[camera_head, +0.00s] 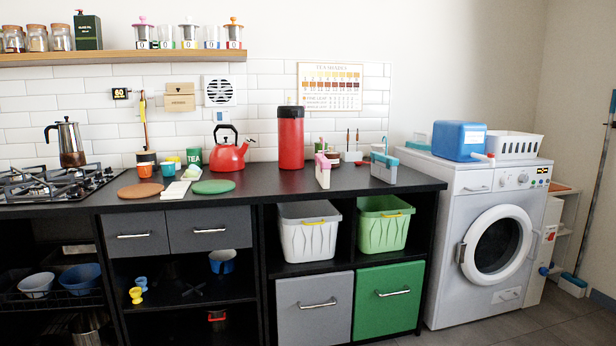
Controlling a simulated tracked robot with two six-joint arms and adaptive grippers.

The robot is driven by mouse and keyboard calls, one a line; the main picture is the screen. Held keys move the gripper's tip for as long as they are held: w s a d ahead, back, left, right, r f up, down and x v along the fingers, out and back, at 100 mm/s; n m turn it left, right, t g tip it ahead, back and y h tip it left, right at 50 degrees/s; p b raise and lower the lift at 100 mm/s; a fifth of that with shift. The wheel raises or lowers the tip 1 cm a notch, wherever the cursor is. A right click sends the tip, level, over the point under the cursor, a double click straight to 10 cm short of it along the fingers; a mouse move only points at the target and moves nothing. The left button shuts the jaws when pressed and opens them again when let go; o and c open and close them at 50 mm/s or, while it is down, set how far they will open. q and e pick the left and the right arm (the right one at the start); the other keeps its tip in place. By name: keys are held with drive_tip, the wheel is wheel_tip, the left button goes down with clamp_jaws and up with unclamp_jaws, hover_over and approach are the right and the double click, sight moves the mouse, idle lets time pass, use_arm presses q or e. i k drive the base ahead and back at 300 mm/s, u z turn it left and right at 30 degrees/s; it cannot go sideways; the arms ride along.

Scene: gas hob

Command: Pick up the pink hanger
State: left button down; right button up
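A small upright pink and white item (322,170) stands on the black counter, right of the red canister; it is the clearest pink thing on the counter. I cannot tell for sure that it is the pink hanger. A similar teal and white item (383,167) stands to its right. No other pink thing shaped like a hanger is clear to me. Neither of my grippers is in view.
The counter (270,181) holds a red canister (291,138), a red kettle (228,150), round boards and cups. The gas hob (55,183) with a moka pot (68,142) is at left. A washing machine (480,235) stands at right. Bins sit below.

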sight(322, 164)
drive_tip(key=z, duration=0.3)
drive_tip(key=i, duration=1.15)
drive_tip(key=u, duration=0.6)
drive_tip(key=i, duration=0.75)
drive_tip(key=u, duration=0.5)
drive_tip(key=k, duration=0.8)
drive_tip(key=u, duration=0.15)
drive_tip(key=i, duration=0.75)
